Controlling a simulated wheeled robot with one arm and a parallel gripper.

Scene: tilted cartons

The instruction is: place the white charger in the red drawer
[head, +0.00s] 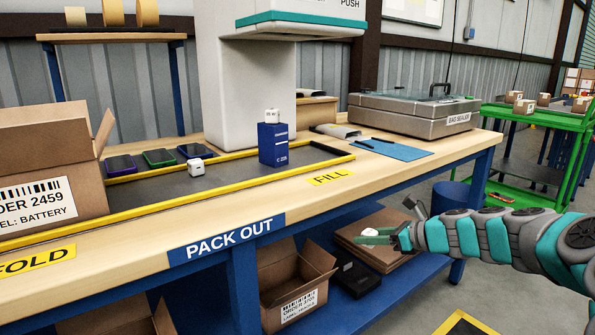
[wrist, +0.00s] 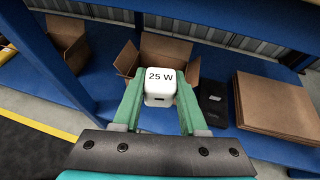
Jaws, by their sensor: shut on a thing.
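My gripper (head: 385,237) is shut on a white charger (head: 370,236), in front of the bench at the right of the head view. In the wrist view the charger (wrist: 160,88) reads "25 W" and sits between the green fingers of my gripper (wrist: 160,95), a port on its near face. A second white charger (head: 271,115) stands on a blue box on the bench. A third white charger-like block (head: 195,165) lies on the dark mat by the phones. I see no red drawer in either view.
On the lower shelf are an open carton (head: 290,285), a dark box (head: 355,278) and flat cardboard (wrist: 275,105). A large carton (head: 50,165), phones (head: 160,157) and a metal case (head: 415,112) stand on the bench. A green cart (head: 540,125) is at the right.

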